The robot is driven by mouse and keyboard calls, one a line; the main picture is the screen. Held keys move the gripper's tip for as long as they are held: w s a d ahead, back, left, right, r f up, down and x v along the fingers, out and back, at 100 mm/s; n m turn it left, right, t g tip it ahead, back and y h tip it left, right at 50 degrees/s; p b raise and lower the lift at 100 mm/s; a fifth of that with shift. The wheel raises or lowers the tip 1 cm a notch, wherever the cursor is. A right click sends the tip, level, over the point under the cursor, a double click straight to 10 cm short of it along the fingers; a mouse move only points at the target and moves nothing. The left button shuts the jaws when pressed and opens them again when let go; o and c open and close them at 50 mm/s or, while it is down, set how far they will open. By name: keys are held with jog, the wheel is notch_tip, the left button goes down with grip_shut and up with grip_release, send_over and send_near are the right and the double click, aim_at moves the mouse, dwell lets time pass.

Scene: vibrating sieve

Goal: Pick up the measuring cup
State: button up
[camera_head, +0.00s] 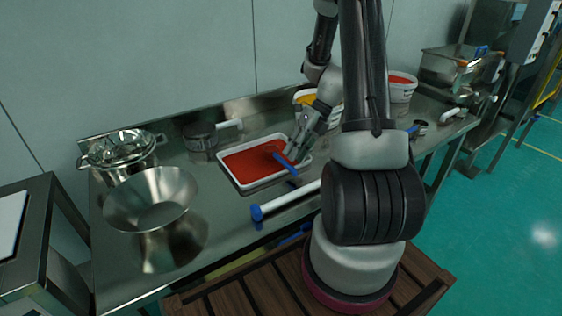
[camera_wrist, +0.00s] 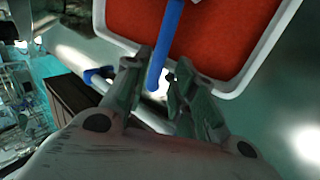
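A blue handle (camera_head: 285,162) slants out over the near edge of a white tray (camera_head: 240,187) filled with red material. What is on its far end is hidden or hard to make out, so I cannot tell whether it is the measuring cup. My gripper (camera_head: 294,158) is low over the tray's right side, at this handle. In the wrist view the blue handle (camera_wrist: 158,70) runs down to the gap between the fingertips of my gripper (camera_wrist: 160,78). The fingers stand apart, and I see no firm contact with the handle. A small dark cup (camera_head: 419,128) stands farther right.
A white rod with a blue end (camera_head: 285,202) lies in front. White tubs (camera_head: 401,87) stand behind and to the right.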

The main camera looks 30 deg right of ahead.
aim_at(281, 161)
jog(key=x, duration=0.4)
jog(key=shift+a, duration=0.1)
grip_shut()
jog(key=shift+r, duration=0.1)
